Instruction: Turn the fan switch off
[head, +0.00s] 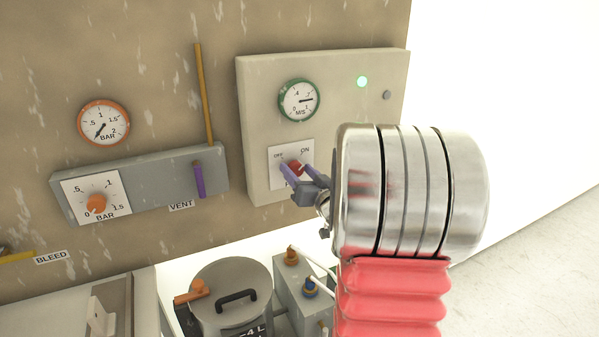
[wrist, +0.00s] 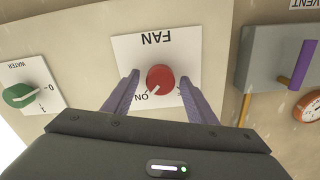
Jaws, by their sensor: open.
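The fan switch is a red round knob (head: 296,168) on a white plate (head: 277,178) low on the beige panel. In the wrist view the knob (wrist: 160,78) appears upside down under the word FAN, and its white mark points toward ON. OFF is on the left of the plate in the head view. My gripper (head: 295,172) is open at the plate. In the wrist view its two purple fingers (wrist: 159,83) stand on either side of the knob, with gaps visible. I cannot tell how far they reach along its depth. The OFF lettering is mostly hidden in the wrist view.
The panel also carries a green-rimmed gauge (head: 299,100) and a lit green lamp (head: 362,81). A grey box (head: 140,180) with an orange knob (head: 96,204) and a purple lever (head: 199,180) is on the left. A lidded pot (head: 232,290) stands below. A green water knob (wrist: 18,95) shows in the wrist view.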

